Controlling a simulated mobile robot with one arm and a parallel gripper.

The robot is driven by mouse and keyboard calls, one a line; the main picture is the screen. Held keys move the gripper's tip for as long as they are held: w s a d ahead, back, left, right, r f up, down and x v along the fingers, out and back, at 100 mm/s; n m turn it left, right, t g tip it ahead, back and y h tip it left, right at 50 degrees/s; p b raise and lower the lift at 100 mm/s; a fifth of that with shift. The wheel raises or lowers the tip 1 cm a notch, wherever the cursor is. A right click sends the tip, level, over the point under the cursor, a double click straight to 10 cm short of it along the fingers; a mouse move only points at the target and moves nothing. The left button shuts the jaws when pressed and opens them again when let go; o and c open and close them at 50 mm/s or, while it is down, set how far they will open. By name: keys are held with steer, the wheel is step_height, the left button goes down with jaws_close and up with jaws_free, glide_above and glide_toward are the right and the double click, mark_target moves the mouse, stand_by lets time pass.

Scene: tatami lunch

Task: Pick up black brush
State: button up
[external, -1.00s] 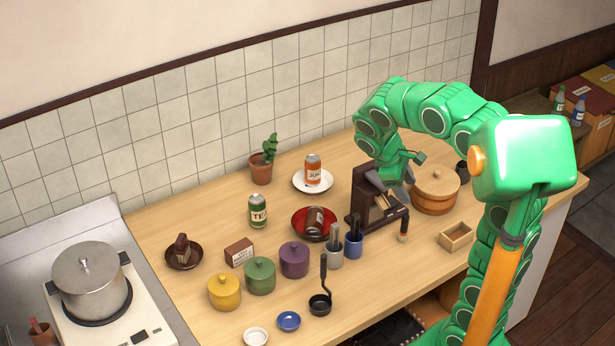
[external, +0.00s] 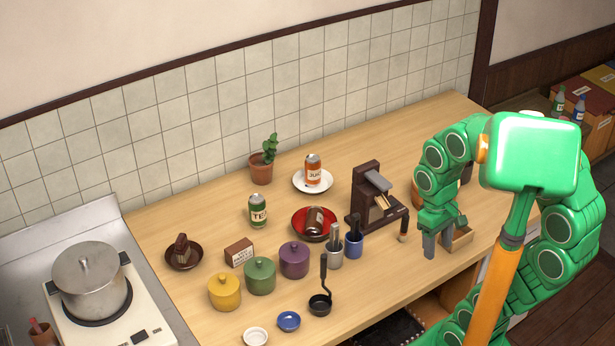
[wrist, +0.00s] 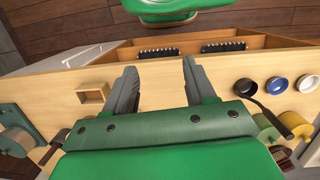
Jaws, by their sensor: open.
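A small open wooden box (external: 459,243) is just right of my gripper. Blue (external: 355,247) and grey (external: 334,260) utensil cups stand left of the brush-like thing. A black ladle (external: 320,304) lies farther left. Black bristly objects (wrist: 158,53) show beyond the counter's front edge.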

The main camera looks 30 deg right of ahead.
steer(key=s, duration=0.1)
steer(key=m+t+y, duration=0.3)
steer(key=m+y, duration=0.6)
steer(key=m, duration=0.8)
glide_toward(403, 231)
steer(key=s+a+r, duration=0.1)
steer(key=s+a, duration=0.3)
steer(key=a, duration=0.1)
steer(key=d+f+m+t+y, duration=0.1)
steer(key=d+m, duration=0.1)
steer(key=w+d+f+m+t+y, duration=0.1)
steer(key=d+f+m, duration=0.1)
steer(key=shift+w+d+f+t, duration=0.2)
steer(key=shift+f+t, duration=0.05)
steer(key=shift+t, duration=0.15)
steer(key=m+t, duration=0.1)
steer(key=w+d+f+m+t+y, duration=0.1)
steer(key=shift+f+m, duration=0.1)
steer(key=shift+m, duration=0.3)
steer(key=shift+x, duration=1.4)
steer(key=shift+y, duration=0.3)
steer(key=shift+x, duration=2.5)
steer(key=shift+f, duration=0.15)
